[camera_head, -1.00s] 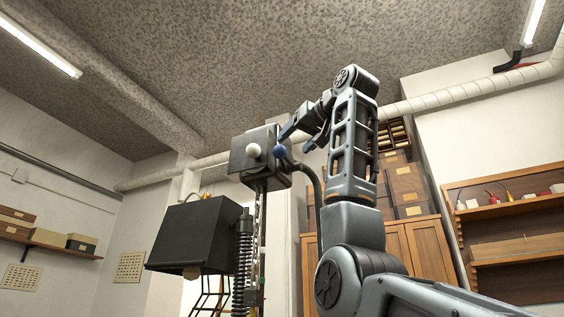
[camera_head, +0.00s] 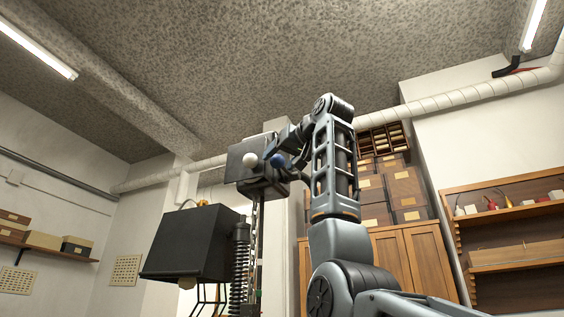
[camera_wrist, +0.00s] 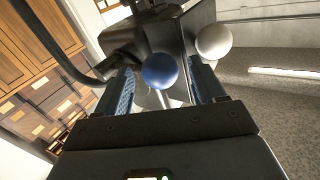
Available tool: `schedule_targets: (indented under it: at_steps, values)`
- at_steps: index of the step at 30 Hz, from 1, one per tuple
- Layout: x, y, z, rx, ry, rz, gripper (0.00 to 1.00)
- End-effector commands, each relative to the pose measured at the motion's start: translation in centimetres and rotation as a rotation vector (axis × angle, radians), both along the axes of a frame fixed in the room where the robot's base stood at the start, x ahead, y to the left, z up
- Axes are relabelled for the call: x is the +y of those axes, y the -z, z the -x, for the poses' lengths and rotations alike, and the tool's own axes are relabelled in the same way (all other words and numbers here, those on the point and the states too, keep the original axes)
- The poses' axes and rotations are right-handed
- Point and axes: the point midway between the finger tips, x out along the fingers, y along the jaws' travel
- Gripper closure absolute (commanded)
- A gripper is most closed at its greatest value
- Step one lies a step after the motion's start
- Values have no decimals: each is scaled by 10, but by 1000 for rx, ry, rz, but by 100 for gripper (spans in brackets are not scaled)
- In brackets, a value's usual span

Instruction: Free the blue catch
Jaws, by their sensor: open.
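The blue catch is a round blue knob (camera_head: 277,160) on the dark box (camera_head: 240,160) atop the machine. In the wrist view the blue knob (camera_wrist: 161,71) shows large, on a pale stem, between the fingers of my gripper (camera_wrist: 163,95). The fingers stand apart on either side of it, and I cannot tell whether either touches it. A white knob (camera_wrist: 214,41) sits to its right, outside the right finger.
A black hood-like casing (camera_head: 195,243) hangs lower left of the box, beside a coil spring (camera_head: 240,262) and a chain. A dark hose (camera_wrist: 50,45) curves close to the left of my gripper. Wooden cabinets (camera_head: 390,255) and shelves stand behind.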

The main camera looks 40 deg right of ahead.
Motion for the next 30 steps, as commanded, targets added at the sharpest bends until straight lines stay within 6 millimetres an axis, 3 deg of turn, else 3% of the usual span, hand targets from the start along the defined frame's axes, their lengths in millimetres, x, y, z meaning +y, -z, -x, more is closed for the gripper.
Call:
schedule_targets:
  at_steps: [2, 23, 30]
  values:
    - [0, 0, 0, 0, 0, 0, 32]
    - [0, 0, 0, 0, 0, 0, 99]
    - [0, 1, 1, -2, -1, 2, 100]
